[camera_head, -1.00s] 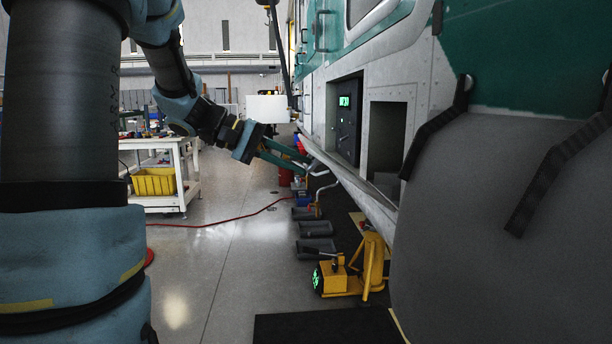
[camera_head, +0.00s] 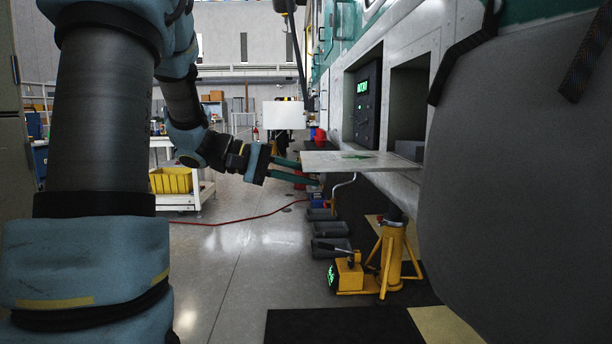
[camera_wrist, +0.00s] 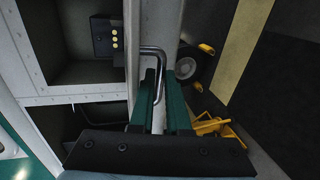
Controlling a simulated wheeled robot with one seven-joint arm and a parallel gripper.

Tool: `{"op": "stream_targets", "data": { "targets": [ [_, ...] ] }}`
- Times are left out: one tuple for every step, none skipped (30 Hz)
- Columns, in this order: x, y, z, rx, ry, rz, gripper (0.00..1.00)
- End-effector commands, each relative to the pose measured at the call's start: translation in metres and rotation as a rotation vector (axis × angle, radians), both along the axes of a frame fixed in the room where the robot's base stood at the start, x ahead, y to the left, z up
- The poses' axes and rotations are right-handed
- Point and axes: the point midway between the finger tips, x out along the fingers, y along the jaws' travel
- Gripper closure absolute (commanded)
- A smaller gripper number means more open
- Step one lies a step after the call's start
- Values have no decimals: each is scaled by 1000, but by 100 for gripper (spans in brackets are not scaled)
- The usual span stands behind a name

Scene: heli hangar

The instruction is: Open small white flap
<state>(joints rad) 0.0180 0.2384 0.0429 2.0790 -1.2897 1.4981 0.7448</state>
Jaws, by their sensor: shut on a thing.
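The small white flap (camera_head: 345,160) stands out nearly level from the lower side of the helicopter, below two open recesses, in the head view. A bent metal handle (camera_wrist: 151,50) shows between my fingers in the wrist view. It also shows below the flap in the head view (camera_head: 343,187). My gripper (camera_head: 308,172) has its green fingers at the flap's outer left edge. In the wrist view my gripper (camera_wrist: 162,85) is shut on the handle. The fingers partly hide the handle.
A dark panel with a green display (camera_head: 366,100) sits in the left recess. A yellow jack (camera_head: 385,262) stands below the flap. A white workbench with a yellow bin (camera_head: 171,181) is at the left. A red hose (camera_head: 235,218) crosses the open floor.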

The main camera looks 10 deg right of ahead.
Motion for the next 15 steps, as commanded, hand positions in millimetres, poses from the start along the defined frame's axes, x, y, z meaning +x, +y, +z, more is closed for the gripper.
{"op": "stream_targets", "data": {
  "targets": [
    [-1, 1, -8, 12, 7, 1, 100],
    [-1, 0, -8, 12, 7, 1, 100],
    [-1, 1, -9, 13, 8, 0, 100],
    [-1, 0, -10, 14, 8, 0, 100],
    [-1, 0, -10, 15, 9, 1, 100],
    [-1, 0, -11, 16, 9, 1, 100],
    [-1, 0, -11, 16, 10, 0, 100],
    [-1, 0, -12, 16, 11, 0, 100],
    [-1, 0, -12, 16, 12, 0, 100],
    [-1, 0, -12, 17, 13, 1, 100],
    [-1, 0, -13, 17, 13, 0, 100],
    [-1, 0, -13, 17, 14, 0, 100],
    [-2, 0, -13, 17, 14, 0, 100],
    [-1, 0, -13, 17, 15, 0, 83],
    [-2, 0, -13, 16, 15, -1, 79]
  ]
}}
